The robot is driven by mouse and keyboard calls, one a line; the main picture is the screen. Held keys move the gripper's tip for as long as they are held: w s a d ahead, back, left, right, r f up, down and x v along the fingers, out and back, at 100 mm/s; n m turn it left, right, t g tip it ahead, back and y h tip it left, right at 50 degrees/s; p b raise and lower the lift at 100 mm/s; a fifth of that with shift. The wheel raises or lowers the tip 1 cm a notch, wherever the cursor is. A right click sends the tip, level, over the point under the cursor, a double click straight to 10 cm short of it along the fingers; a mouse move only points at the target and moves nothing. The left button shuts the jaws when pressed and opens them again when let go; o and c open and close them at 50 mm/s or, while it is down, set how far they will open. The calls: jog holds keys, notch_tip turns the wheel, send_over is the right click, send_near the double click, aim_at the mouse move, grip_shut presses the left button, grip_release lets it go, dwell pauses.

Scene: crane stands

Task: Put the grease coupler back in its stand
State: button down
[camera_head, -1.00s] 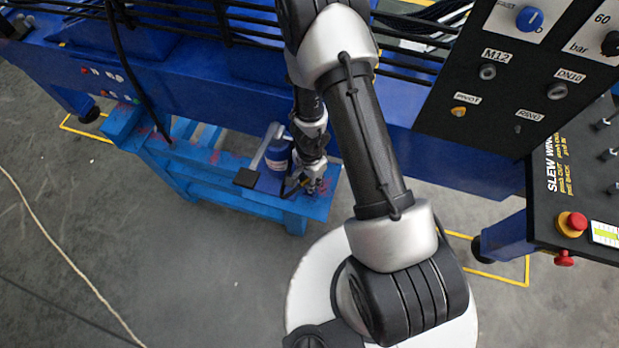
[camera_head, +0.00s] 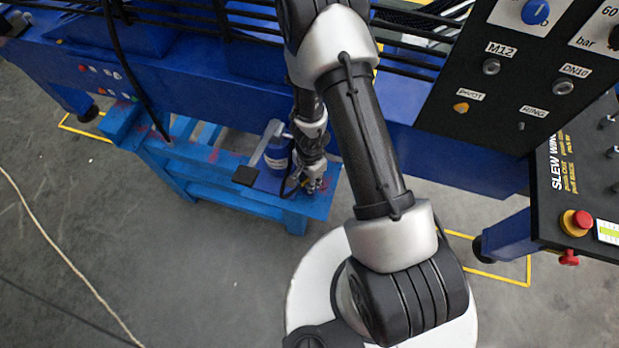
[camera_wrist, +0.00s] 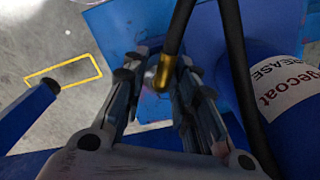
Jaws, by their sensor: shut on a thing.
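The grease coupler (camera_wrist: 162,74) is a brass-coloured end on a black hose, seen between my fingers in the wrist view. My gripper (camera_wrist: 154,80) is shut on it, over a blue surface. In the head view my gripper (camera_head: 312,186) points down at the right end of a blue bench (camera_head: 235,192), beside the grease pump (camera_head: 277,156). The coupler is too small to make out there. I cannot clearly tell the coupler's stand from the blue surface below, and the fingers hide part of it.
The grease pump's labelled blue can (camera_wrist: 285,95) is close to the right of my fingers, with a black hose (camera_wrist: 238,70) between. A control panel (camera_head: 500,110) stands at the right. Grey floor (camera_head: 190,270) in front of the bench is mostly clear.

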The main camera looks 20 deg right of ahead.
jog(key=shift+f+b, duration=0.85)
jog(key=shift+f, duration=0.15)
jog(key=c, duration=1.2)
grip_release()
jog(key=shift+r, duration=0.1)
notch_tip(320, 180, up, 5)
jog(key=p, duration=0.5)
